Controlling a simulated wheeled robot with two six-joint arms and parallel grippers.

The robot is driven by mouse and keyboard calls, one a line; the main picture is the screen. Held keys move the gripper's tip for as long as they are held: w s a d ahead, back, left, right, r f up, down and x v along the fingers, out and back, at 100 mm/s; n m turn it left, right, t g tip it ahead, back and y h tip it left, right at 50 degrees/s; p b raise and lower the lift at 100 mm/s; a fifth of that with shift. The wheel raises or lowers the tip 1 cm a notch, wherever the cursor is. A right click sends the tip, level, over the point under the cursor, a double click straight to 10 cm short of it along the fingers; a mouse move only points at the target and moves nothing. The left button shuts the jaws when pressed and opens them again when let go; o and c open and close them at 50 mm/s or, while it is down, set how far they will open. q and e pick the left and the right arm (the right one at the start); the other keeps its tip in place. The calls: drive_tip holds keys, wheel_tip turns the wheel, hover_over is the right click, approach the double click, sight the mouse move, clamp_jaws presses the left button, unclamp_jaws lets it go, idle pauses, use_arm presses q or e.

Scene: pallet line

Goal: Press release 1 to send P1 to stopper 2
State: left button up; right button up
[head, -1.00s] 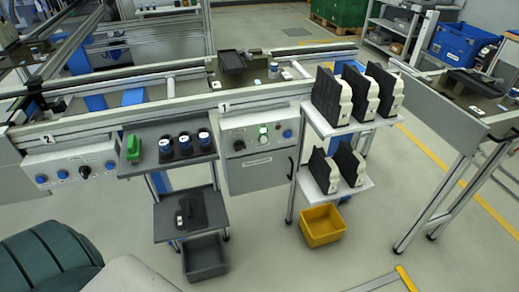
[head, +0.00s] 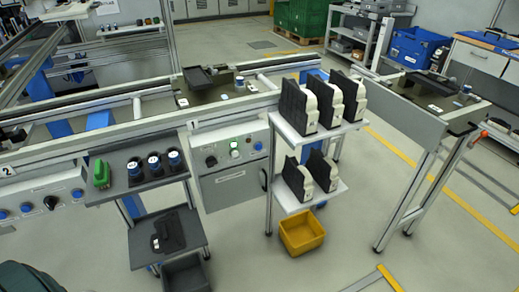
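The control box marked 1 (head: 228,165) hangs under the front rail at the picture's middle. It has a lit green button (head: 234,144), a black knob (head: 211,161) and a blue button (head: 258,146). A pallet (head: 212,93) with a black part on it sits on the conveyor above this box. The box marked 2 (head: 40,201), with blue buttons and a black knob, is at the left edge, partly cut off. Which button is release 1 cannot be read. Neither of my grippers is in view.
A grey shelf (head: 127,192) with a green item (head: 101,174) and several dark round parts stands left of box 1. A white rack (head: 318,198) with black-and-white parts stands to the right, above a yellow bin (head: 301,233).

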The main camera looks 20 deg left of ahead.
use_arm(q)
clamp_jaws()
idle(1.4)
